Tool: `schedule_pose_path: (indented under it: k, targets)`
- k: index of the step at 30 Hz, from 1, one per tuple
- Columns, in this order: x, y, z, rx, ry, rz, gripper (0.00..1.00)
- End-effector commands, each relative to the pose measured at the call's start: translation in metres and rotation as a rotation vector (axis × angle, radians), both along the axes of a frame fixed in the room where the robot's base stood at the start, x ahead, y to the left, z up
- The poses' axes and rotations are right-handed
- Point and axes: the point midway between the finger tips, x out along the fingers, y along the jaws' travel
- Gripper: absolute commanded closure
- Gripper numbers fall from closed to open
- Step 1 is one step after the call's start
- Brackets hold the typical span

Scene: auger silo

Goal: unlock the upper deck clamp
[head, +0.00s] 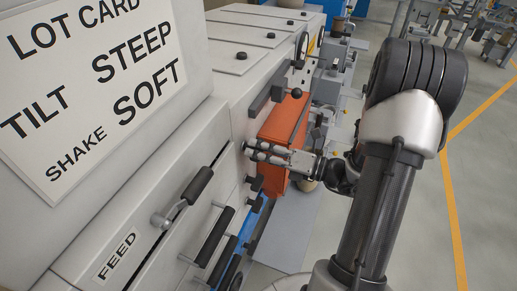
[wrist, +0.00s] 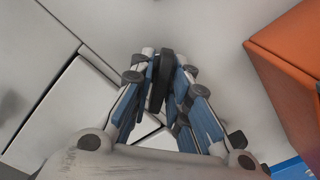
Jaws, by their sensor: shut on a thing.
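My gripper (head: 252,149) is at the pale machine's side wall, just left of the orange box, in the head view. In the wrist view my gripper (wrist: 166,70) has its blue-padded fingers closed on a dark upright handle (wrist: 161,80). The handle stands at the pale wall and appears to be the upper deck clamp. In the head view the fingers hide most of it. Small dark clamp-like parts (head: 255,183) sit on the wall below my gripper. Whether the clamp is locked cannot be told.
The orange box (head: 285,130) is close beside my gripper; it also shows in the wrist view (wrist: 292,50). A lever with a dark grip (head: 198,185) and black bar handles (head: 215,236) project at the front. A blue strip (head: 240,232) runs below. Floor at right is open.

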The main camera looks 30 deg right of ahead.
Motion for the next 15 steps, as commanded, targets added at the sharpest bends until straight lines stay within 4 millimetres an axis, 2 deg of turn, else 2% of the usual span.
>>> schedule_pose_path:
  k: [15]
  targets:
    - [-0.0001, 0.0000, -0.0015, -0.388, -0.303, 0.000, 1.00]
